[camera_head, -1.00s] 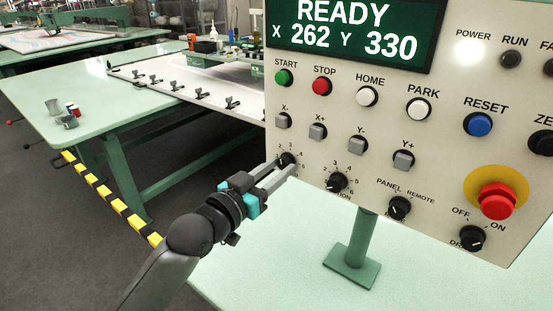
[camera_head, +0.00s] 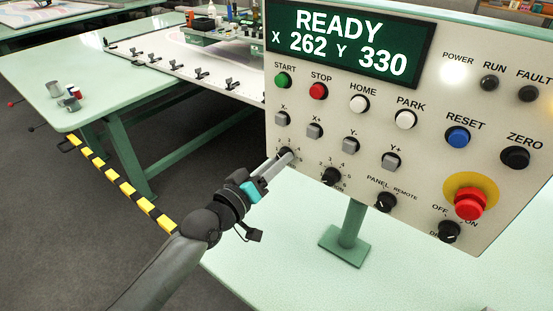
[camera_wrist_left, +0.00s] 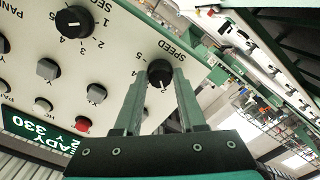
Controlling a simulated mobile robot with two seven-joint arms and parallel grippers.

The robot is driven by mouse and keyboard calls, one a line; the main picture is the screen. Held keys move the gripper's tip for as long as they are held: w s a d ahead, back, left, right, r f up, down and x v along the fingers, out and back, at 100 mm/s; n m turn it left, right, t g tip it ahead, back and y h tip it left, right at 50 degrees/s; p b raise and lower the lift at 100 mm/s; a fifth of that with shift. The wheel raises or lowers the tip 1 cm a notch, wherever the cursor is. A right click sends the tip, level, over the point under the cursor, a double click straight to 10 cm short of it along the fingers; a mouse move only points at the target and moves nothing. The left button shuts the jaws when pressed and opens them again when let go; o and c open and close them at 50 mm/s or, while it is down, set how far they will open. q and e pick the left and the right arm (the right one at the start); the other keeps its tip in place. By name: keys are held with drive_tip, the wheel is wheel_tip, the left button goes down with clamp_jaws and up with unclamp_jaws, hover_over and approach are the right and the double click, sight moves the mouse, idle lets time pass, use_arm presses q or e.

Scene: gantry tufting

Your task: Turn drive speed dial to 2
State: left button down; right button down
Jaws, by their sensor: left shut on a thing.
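The grey control panel (camera_head: 300,230) fills the right side of the head view. Its black speed dial (camera_wrist_left: 160,72) sits at the lower left of the panel, under the X- button. My left gripper (camera_head: 287,157) reaches it from the front and is shut on the dial, with one finger on each side in the left wrist view (camera_wrist_left: 160,82). Several digits show around the dial; the fingers hide part of the scale and the dial's setting is hard to read. My right gripper is not in view.
A second black dial (camera_head: 331,176) is just right of the held one, and a panel/remote switch (camera_head: 386,202) lies further right. The red emergency stop (camera_head: 470,204) sits on a yellow disc. A green post (camera_head: 350,228) stands below the panel.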

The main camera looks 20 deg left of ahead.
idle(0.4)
use_arm(q)
drive_tip(key=c, duration=0.5)
unclamp_jaws()
drive_tip(key=v, duration=1.5)
drive_tip(key=shift+s, duration=0.1)
